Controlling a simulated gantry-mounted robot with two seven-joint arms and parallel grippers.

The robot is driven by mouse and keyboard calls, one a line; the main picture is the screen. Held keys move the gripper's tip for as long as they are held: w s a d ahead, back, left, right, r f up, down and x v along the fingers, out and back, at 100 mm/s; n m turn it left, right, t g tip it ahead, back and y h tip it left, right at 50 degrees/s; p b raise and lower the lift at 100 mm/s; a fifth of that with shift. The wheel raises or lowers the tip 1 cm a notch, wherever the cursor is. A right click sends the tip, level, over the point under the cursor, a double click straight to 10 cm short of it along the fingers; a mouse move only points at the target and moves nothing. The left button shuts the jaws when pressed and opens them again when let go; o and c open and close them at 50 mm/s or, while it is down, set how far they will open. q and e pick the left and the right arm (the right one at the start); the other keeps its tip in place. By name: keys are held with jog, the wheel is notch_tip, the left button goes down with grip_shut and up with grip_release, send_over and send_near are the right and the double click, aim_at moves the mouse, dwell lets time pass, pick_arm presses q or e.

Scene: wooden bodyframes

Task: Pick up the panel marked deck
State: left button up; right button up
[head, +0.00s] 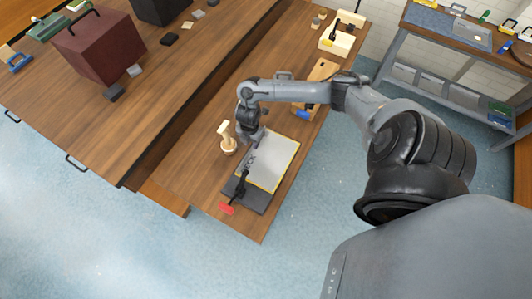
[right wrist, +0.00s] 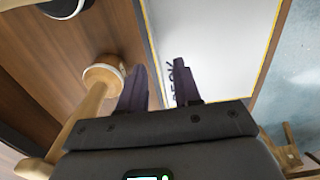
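The panel (head: 275,162) is a flat pale grey sheet with a yellow border, lying on the wooden bench. In the right wrist view the panel (right wrist: 215,40) carries dark lettering, partly hidden by a finger, of which "ECK" seems readable. My right gripper (right wrist: 160,68) is open and empty, with dark fingers apart. In that view the panel's left edge runs between the two fingertips; whether they touch it I cannot tell. In the head view the right gripper (head: 254,142) is at the panel's upper left edge. My left gripper is not in view.
A pale wooden mallet-like piece (head: 228,140) stands close left of the gripper. A dark base (head: 258,197) with a black clamp-like tool (head: 240,186) and a red piece (head: 225,208) is at the panel's near end. A wooden tray (head: 340,43) is at the bench's far end.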

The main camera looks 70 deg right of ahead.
jog(key=shift+w+d+f, duration=0.15)
jog(key=shift+f, duration=2.15)
grip_shut()
